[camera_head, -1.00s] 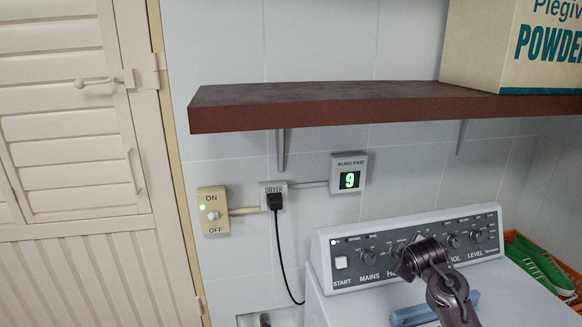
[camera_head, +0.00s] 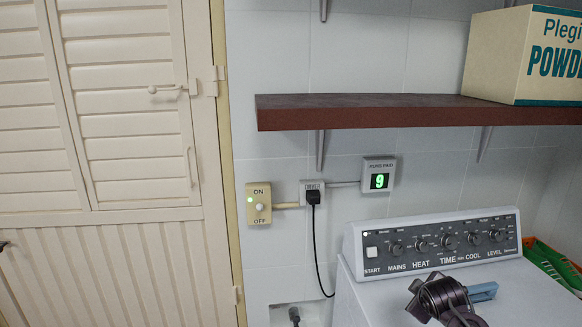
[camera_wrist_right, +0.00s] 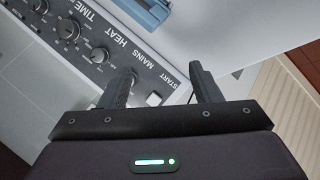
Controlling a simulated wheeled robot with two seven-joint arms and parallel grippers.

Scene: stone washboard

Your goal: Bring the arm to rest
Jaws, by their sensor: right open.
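My right arm comes up from the bottom of the head view, with its gripper (camera_head: 428,296) over the top of the white dryer (camera_head: 375,300). In the right wrist view my right gripper (camera_wrist_right: 164,82) is open, with its two dark fingers apart and nothing between them. The dryer's control panel (camera_head: 440,246) stands behind the gripper in the head view, and its knobs and START button also show in the wrist view (camera_wrist_right: 95,50). The gripper appears apart from the panel. My left gripper is not in view.
A blue object (camera_head: 484,291) lies on the dryer top beside my right arm. A brown shelf (camera_head: 400,115) with a powder box (camera_head: 490,60) hangs above. On the wall are an ON/OFF switch (camera_head: 259,204), a plug (camera_head: 313,197) with cord, and a display (camera_head: 379,180) reading 9.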

